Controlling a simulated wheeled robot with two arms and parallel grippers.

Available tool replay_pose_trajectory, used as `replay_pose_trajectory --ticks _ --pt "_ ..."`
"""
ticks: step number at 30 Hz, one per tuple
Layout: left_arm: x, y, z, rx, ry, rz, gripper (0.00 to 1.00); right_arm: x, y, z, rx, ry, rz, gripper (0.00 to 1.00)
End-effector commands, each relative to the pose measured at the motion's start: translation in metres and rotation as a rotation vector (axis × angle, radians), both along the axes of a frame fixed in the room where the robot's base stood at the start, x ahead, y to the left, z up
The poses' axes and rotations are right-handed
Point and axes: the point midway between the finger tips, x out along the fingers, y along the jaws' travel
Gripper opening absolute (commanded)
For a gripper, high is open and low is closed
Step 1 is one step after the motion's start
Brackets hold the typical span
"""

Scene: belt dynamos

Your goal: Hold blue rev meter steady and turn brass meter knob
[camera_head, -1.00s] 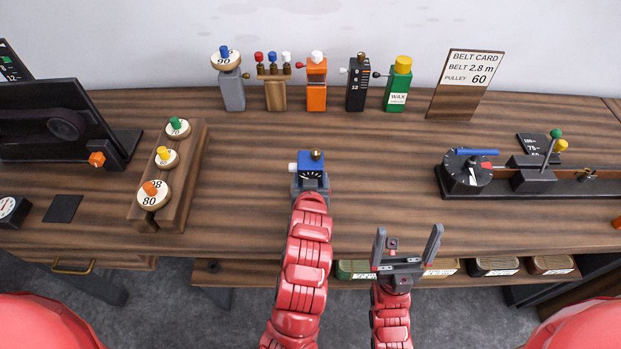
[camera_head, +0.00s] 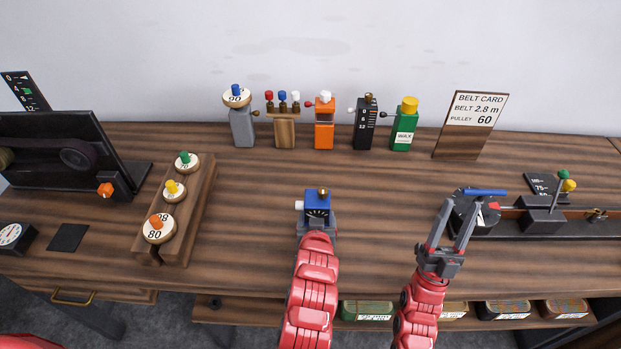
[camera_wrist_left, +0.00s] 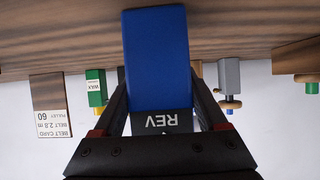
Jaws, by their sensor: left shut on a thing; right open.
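The blue rev meter (camera_head: 316,203) stands near the middle of the table, with a brass knob (camera_head: 323,191) on top and a white stub on its left side. My left gripper (camera_head: 317,228) is shut on the meter from the front. In the left wrist view the blue meter (camera_wrist_left: 157,60), with REV lettering on its dark end, sits between the two dark fingers. My right gripper (camera_head: 453,222) is open and empty. It is to the right of the meter, in front of the black dial on the right-hand bench, which its fingers partly overlap in the picture.
Several coloured devices, such as an orange one (camera_head: 324,130) and a green wax bottle (camera_head: 404,128), line the back. A belt card (camera_head: 470,124) stands at the back right. A wooden rack (camera_head: 190,222) with pulleys is on the left. Table between the meter and the rack is clear.

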Motion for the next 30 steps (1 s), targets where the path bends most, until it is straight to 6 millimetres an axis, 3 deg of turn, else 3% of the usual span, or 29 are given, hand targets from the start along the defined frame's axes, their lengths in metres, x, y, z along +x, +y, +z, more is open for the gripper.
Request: replay_pose_trajectory --ticks 3,9,13,17,20,23,26,30 --pt "0.000 0.000 -0.001 0.000 0.002 0.000 0.00 0.054 -0.060 0.007 0.171 0.103 0.061 0.59" --pt "0.000 0.000 -0.001 0.000 0.003 0.000 0.00 0.129 -0.142 0.007 0.494 0.259 0.249 0.59" --pt "0.000 0.000 -0.001 0.000 0.003 0.000 0.00 0.164 -0.180 0.003 0.716 0.347 0.418 0.59" --pt "0.000 0.000 -0.001 0.001 0.003 0.000 0.00 0.184 -0.198 -0.005 0.949 0.427 0.650 0.59" --pt "0.000 0.000 -0.002 0.001 0.003 0.000 0.00 0.187 -0.192 -0.005 1.100 0.489 0.868 0.59" --pt "0.000 0.000 -0.002 0.001 0.003 0.000 0.00 0.184 -0.166 -0.001 1.216 0.574 1.112 0.59" --pt "0.000 0.000 -0.002 0.001 0.003 0.000 0.00 0.180 -0.119 -0.002 1.339 0.720 1.381 0.59" --pt "0.000 0.000 -0.002 0.001 0.003 0.000 0.00 0.183 -0.028 -0.031 1.589 1.061 1.685 0.59"
